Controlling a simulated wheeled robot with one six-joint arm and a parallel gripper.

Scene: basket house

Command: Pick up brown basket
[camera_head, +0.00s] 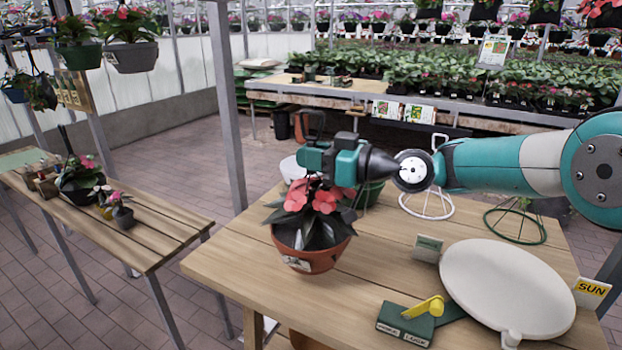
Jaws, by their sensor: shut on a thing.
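The brown basket (330,256) is a round reddish-brown pot with a pale label on its side. It holds dark green leaves and coral-pink flowers, and it is upright over the left part of the wooden table (385,245). I cannot tell whether its base touches the boards. My gripper (322,172), turquoise and dark grey, comes in from the right and is directly above the basket, at the top of the flowers. It is shut on the basket's upper part. The leaves and flowers hide the fingertips and the exact point of grip.
A round cream disc (508,285), a green-and-yellow tool (412,318) and a SUN sign (591,287) lie right of the basket. White (427,205) and green (515,226) wire stands are behind. A metal post (229,110) rises close left. A slatted bench (140,230) stands farther left.

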